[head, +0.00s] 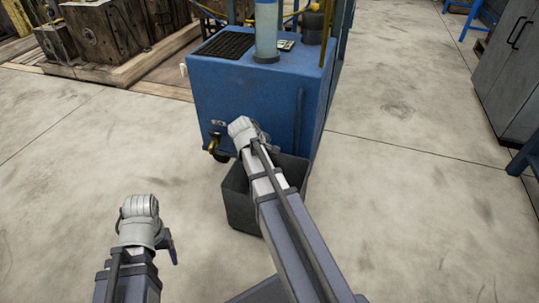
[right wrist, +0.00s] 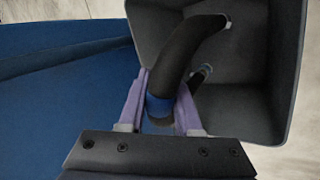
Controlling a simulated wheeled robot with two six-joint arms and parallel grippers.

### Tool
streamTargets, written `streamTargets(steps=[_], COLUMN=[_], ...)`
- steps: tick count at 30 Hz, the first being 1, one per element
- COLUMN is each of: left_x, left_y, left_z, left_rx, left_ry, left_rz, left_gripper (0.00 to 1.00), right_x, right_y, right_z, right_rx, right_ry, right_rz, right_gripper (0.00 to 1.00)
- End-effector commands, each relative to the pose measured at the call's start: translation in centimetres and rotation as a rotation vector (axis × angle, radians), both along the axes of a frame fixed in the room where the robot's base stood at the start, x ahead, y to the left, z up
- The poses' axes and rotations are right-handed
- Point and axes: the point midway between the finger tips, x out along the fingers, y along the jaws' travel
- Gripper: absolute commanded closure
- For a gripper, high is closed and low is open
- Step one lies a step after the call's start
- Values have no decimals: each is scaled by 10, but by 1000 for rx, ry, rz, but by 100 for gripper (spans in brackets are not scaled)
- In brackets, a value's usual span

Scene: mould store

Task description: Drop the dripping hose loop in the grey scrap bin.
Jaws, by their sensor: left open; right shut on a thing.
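The grey scrap bin (head: 238,198) stands on the floor in front of the blue machine, partly covered by my right arm in the head view. In the right wrist view the open bin (right wrist: 286,60) fills the upper right. My right gripper (right wrist: 160,118) is shut on the black hose loop (right wrist: 188,50) near a blue band. The hose curves away from the fingers across the bin's opening; I cannot tell how deep it hangs. No drips are visible. The hose is hidden in the head view. My left gripper (head: 171,248) is open and empty above the floor at lower left.
The blue machine (head: 250,95) stands right behind the bin, with a clear cylinder (head: 266,30) on top. Wooden crates (head: 115,30) are at the upper left. A grey cabinet (head: 510,75) is at the right. The concrete floor on both sides is clear.

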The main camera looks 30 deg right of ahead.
Motion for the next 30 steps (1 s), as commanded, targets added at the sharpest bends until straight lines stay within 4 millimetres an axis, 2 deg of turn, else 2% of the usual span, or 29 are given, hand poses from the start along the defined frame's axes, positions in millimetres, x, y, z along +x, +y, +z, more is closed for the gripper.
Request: streamTargets(steps=[5,6,14,23,30], left_x=[0,0,0,0,0], left_y=[0,0,0,0,0], left_z=[1,1,1,2,15], left_rx=[0,0,0,0,0], left_ry=[0,0,0,0,1], left_rz=[0,0,0,0,0], left_gripper=[29,29,29,29,29], right_x=[0,0,0,0,-2], right_y=[0,0,0,0,7], right_z=[1,1,1,2,15], right_rx=[-1,-1,-1,0,0], right_ry=[0,0,0,0,0], right_rz=[0,0,0,0,2], right_gripper=[100,63,34,33,33])
